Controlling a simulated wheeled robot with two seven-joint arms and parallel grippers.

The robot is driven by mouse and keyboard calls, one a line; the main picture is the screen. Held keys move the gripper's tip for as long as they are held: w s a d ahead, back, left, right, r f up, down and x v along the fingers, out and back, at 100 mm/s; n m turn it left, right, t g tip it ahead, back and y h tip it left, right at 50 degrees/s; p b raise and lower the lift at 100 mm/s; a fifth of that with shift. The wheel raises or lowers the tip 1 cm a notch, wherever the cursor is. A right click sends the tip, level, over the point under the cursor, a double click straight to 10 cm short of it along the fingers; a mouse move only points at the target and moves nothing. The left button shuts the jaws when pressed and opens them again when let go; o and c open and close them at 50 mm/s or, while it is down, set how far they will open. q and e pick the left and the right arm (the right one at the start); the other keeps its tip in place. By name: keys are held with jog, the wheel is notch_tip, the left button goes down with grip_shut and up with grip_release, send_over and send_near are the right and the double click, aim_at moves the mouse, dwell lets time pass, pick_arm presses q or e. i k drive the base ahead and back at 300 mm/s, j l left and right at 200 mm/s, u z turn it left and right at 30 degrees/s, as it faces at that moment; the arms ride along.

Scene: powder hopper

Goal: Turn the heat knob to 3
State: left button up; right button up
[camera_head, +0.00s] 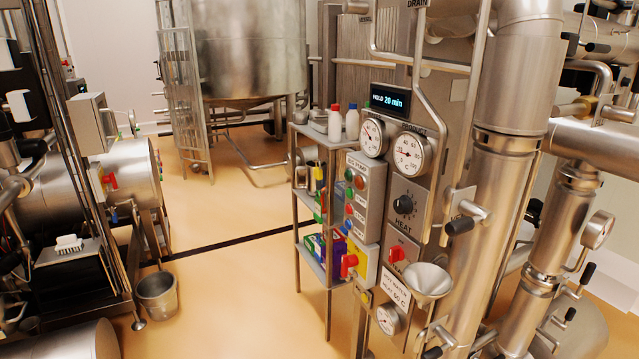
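The heat knob (404,204) is a round black dial on a grey panel marked HEAT (403,226), right of centre in the head view. Small marks ring it, but its numbers and the pointer's setting are too small to read. Nothing touches or covers the knob. Neither of my grippers shows in this view.
A display (389,100) above reads HOLD 20 min, with two round gauges (408,154) below it. A button box (357,197) stands left of the knob and a red switch (397,253) below. A funnel (427,281) and vertical pipes (500,200) crowd the right. Open floor (240,290) lies left.

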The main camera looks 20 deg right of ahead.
aim_at(402, 205)
jog(key=i+z, duration=0.15)
jog(key=i, duration=0.3)
jog(key=i+j+z, duration=0.15)
jog(key=i, duration=0.3)
jog(key=i+j+z, duration=0.1)
jog(key=i, duration=0.35)
jog(key=j, duration=0.1)
